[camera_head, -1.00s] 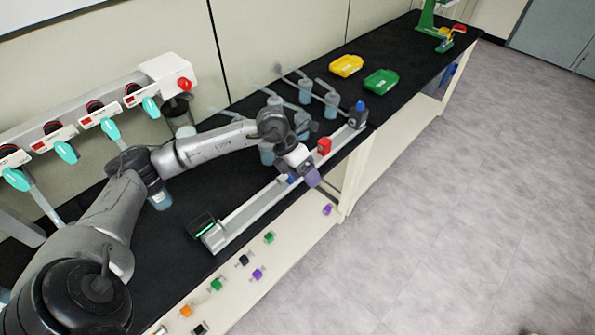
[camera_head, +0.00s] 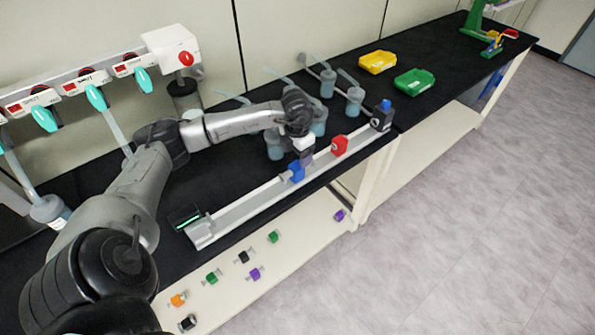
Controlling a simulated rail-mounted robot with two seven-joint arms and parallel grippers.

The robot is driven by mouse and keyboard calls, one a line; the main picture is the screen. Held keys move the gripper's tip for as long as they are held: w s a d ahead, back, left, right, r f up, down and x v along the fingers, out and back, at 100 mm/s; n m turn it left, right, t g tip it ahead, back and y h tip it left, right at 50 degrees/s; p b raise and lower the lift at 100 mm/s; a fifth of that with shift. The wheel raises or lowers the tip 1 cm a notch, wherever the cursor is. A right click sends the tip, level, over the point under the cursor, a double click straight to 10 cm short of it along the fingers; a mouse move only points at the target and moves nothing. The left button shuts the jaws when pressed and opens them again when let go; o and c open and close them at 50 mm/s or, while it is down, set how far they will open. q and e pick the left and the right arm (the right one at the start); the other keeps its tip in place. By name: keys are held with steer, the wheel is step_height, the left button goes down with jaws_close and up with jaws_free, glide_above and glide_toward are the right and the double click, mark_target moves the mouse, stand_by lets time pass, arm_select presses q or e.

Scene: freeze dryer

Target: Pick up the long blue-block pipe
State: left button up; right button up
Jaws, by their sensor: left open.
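A blue block (camera_head: 297,172) sits on the long pale rail (camera_head: 240,209) along the front of the black bench. A short bluish-grey piece shows at its left side; how long the pipe is, I cannot tell. My left gripper (camera_head: 306,159) points down just above and beside the blue block, with its purplish fingertips close to it. The gripper is open. The gap between its fingers is too small to see, and whether it touches the block is unclear. My right gripper is not in view.
A red block (camera_head: 339,145) and a dark blue-topped unit (camera_head: 382,116) stand further along the rail. Several flasks are behind my gripper. Yellow (camera_head: 377,62) and green (camera_head: 414,81) trays lie at the back right. Small coloured parts lie on the lower shelf (camera_head: 325,226).

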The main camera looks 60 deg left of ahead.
mark_target(296, 165)
arm_select(q)
steer(key=shift+s+f, duration=0.2)
steer(key=shift+f, duration=2.95)
steer(key=shift+c, duration=0.3)
steer(key=c, duration=1)
steer(key=shift+r, duration=0.1)
steer(key=shift+c, duration=0.7)
